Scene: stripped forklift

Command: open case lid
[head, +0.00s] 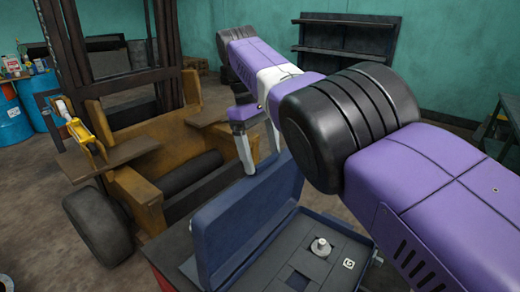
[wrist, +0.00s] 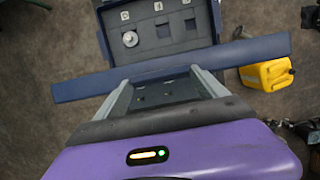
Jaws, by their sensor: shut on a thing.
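The case (head: 282,262) is open, with a dark blue lid (head: 240,222) that stands raised at a steep tilt. My gripper (head: 263,160) is at the lid's upper edge, with its two grey fingers closed on it. In the wrist view the lid (wrist: 80,88) shows edge-on as a blue bar across the fingers of my gripper (wrist: 163,75). Beyond it is the case's dark grey inside (wrist: 150,30), with recesses and a round metal piece (wrist: 130,39). My arm hides part of the case's right side in the head view.
The case rests on a red support (head: 158,278). A stripped brown forklift (head: 150,190) stands to the left and behind. A yellow container (wrist: 266,75) is on the floor in the wrist view. Dark shelves (head: 350,40) stand against the far wall.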

